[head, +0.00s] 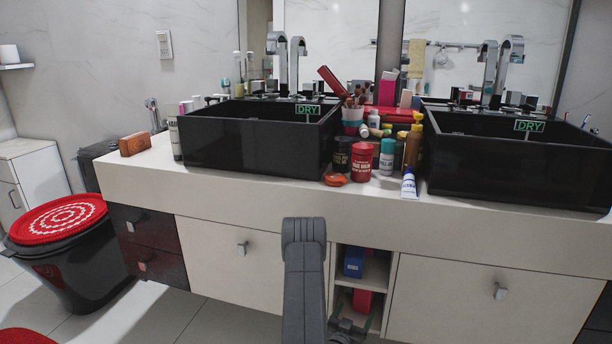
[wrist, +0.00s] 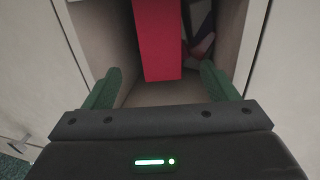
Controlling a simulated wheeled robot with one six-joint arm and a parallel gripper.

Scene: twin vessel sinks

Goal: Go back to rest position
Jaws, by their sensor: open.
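My gripper (wrist: 160,88) is open, with its two green fingers spread apart in the wrist view. Nothing is between the fingertips. It points into the open shelf niche (wrist: 108,45) of the vanity. A red box (wrist: 157,42) stands in the niche, ahead of the fingers. In the head view my gripper (head: 348,328) is low at the front of the niche, partly hidden by my arm. The red box (head: 362,300) shows in the lower compartment, and a blue box (head: 353,262) is in the upper one.
The white counter (head: 230,195) is above my gripper, with two black sinks (head: 250,145) and several bottles between them. Closed cabinet doors (head: 460,290) flank the niche. A black bin (head: 75,265) with a red lid stands at left. Floor (head: 150,315) shows at lower left.

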